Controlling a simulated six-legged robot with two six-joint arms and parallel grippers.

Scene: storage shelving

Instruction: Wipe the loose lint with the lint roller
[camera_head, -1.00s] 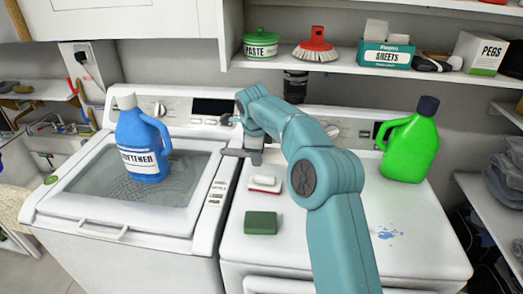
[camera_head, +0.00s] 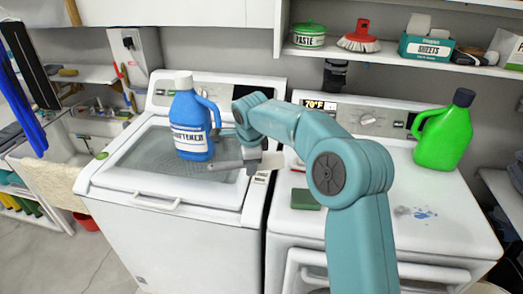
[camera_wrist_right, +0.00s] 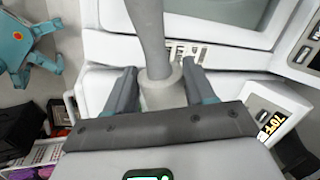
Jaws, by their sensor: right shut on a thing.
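My right gripper (camera_head: 252,162) is over the right front edge of the washer's top, near the gap to the dryer. It is shut on the lint roller (camera_head: 222,165), whose grey length reaches left over the washer lid. In the right wrist view the right gripper (camera_wrist_right: 158,82) has its fingers on both sides of the roller's (camera_wrist_right: 150,38) wide grey collar. A small grey patch, perhaps the loose lint (camera_head: 402,210), lies on the dryer top beside a blue spill (camera_head: 425,214). My left gripper is not in view.
A blue softener bottle (camera_head: 190,135) stands on the washer (camera_head: 228,215), just behind the roller. A green sponge (camera_head: 304,199) and a green jug (camera_head: 441,142) are on the dryer (camera_head: 460,225). Above is a loaded shelf (camera_head: 385,58). My arm hides part of the dryer top.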

